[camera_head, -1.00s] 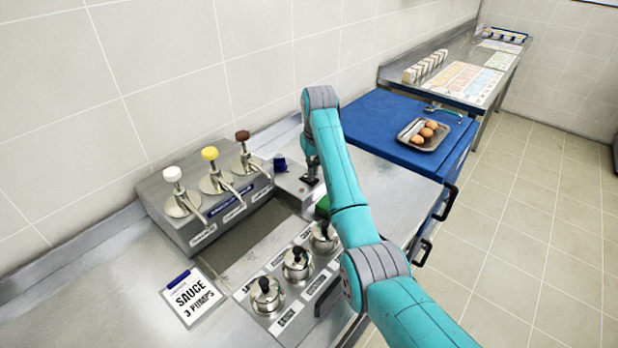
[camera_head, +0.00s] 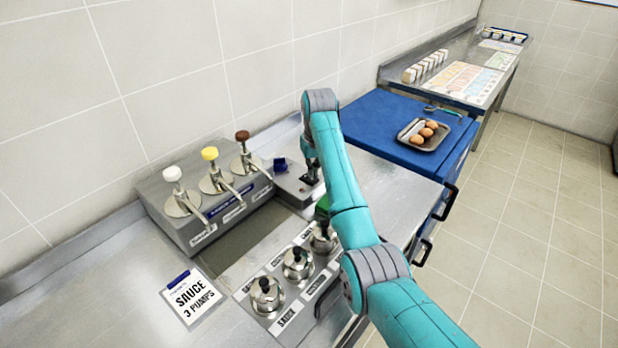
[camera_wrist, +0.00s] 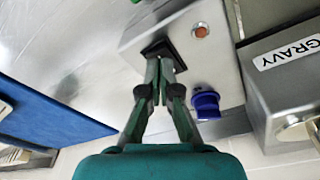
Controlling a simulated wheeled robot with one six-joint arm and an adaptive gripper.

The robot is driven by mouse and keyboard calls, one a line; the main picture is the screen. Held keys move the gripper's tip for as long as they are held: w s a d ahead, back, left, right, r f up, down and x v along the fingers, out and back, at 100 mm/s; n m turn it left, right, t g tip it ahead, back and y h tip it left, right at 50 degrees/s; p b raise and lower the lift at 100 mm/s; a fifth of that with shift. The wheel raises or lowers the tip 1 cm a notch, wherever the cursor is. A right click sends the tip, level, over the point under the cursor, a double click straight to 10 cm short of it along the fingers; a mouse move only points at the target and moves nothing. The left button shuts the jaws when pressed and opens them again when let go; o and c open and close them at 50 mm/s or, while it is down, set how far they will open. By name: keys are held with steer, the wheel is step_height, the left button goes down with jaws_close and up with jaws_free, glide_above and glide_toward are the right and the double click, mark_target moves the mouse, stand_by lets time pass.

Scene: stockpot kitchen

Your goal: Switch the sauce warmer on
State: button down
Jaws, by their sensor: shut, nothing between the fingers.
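The sauce warmer (camera_head: 290,185) is a low grey metal box on the counter, at the end of the pump row. Its blue knob (camera_wrist: 205,103) and small orange round light (camera_wrist: 201,30) show in the wrist view; I cannot tell if the light is lit. A black rocker switch (camera_wrist: 153,47) is on its top. My gripper (camera_wrist: 161,61) is shut and empty, pointing down, with its fingertips at the switch and partly hiding it. I cannot tell whether they touch it or which way it is tipped. In the head view, my gripper (camera_head: 312,178) is over the warmer.
Sauce pumps (camera_head: 215,180) stand left of the warmer. Lidded pots (camera_head: 297,262) and a green thing (camera_head: 322,207) are in front. A sign (camera_head: 193,297) lies front left. A blue worktop (camera_head: 385,125) with a tray of eggs (camera_head: 424,134) is behind right.

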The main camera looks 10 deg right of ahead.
steer(key=shift+f, duration=0.7)
stand_by(0.4)
steer(key=shift+r, duration=3.55)
